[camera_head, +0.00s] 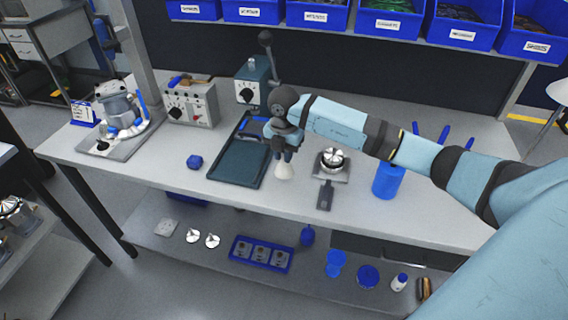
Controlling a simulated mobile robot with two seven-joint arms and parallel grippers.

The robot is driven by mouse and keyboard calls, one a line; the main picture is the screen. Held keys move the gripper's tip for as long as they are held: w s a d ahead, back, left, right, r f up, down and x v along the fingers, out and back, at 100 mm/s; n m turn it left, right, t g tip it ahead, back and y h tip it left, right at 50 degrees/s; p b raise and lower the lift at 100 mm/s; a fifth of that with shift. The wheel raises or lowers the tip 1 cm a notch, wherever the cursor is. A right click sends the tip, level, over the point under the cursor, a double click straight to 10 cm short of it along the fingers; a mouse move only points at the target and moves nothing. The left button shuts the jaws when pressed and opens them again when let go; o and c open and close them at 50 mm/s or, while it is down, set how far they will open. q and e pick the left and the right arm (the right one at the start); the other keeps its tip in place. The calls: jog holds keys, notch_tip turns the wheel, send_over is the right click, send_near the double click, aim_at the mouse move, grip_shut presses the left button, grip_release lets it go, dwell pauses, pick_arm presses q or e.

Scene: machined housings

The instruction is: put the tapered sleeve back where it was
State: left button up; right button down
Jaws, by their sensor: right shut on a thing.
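My right gripper (285,154) reaches in from the right and points down over the workbench. It is shut on a small whitish tapered sleeve (284,171), whose wider end hangs below the fingers. The sleeve is just right of the dark tray (228,168); whether it touches the bench is hard to tell. The upper part of the sleeve is hidden by the fingers. My left gripper is not in view.
A metal round part on a plate (345,174), a dark flat tool (325,195) and a blue cup (385,184) stand to the right. A lever press (250,88) and a control box (190,103) stand behind. The bench front is clear.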

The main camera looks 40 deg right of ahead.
notch_tip(320, 180, down, 4)
jog(key=shift+f, duration=0.15)
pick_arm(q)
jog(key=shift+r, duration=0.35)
pick_arm(e)
jog(key=c, duration=0.9)
grip_release()
jog(key=shift+c, duration=0.2)
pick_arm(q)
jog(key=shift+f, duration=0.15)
